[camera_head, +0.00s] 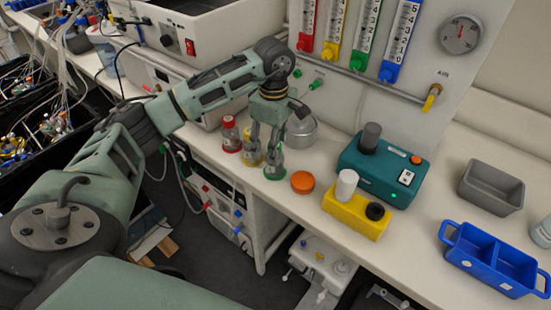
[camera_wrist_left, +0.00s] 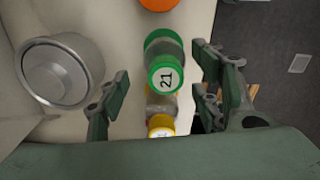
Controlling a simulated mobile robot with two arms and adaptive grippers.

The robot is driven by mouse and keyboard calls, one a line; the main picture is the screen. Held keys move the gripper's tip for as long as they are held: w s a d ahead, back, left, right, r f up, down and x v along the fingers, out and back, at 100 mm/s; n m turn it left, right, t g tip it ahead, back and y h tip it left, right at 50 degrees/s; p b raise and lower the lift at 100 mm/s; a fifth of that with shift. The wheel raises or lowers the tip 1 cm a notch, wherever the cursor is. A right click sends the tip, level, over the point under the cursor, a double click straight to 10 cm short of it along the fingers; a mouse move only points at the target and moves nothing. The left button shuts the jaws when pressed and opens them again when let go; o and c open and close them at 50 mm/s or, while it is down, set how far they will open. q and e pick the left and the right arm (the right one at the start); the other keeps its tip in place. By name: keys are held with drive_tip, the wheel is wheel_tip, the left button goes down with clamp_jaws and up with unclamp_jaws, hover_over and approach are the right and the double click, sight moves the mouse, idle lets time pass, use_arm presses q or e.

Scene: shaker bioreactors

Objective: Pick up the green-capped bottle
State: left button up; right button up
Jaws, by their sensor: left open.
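The green-capped bottle (camera_head: 274,172) stands upright near the table's front edge, at the near end of a short row of bottles. In the left wrist view its green cap, marked 21 (camera_wrist_left: 166,74), shows between the finger sides. My left gripper (camera_head: 263,146) is open and points down over the row, with its fingers partly covering the green-capped bottle. In the left wrist view the open fingers (camera_wrist_left: 158,92) lie on either side of the row. A yellow-capped bottle (camera_wrist_left: 160,126) is right behind it, and a red-capped bottle (camera_head: 230,134) stands farther back. My right gripper is not in view.
A round metal vessel (camera_head: 301,132) stands close beside the bottles. An orange disc (camera_head: 302,182) lies to their right. Farther right are a yellow device (camera_head: 352,217), a teal device (camera_head: 375,180), a grey bin (camera_head: 491,187) and a blue divided tray (camera_head: 490,262). The table's front edge is near.

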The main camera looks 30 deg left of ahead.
use_arm(q)
drive_tip(key=shift+s+f+p, duration=0.15)
drive_tip(key=shift+f+p, duration=0.15)
drive_tip(key=shift+f, duration=0.1)
drive_tip(key=f, duration=0.1)
drive_tip(key=f+p, duration=0.1)
drive_tip(key=f, duration=0.1)
drive_tip(key=shift+d+f+p, duration=0.25)
drive_tip(key=shift+f+p, duration=0.05)
drive_tip(key=shift+p, duration=0.05)
drive_tip(key=shift+f, duration=0.4)
drive_tip(key=shift+c, duration=0.2)
drive_tip(key=c, duration=1.3)
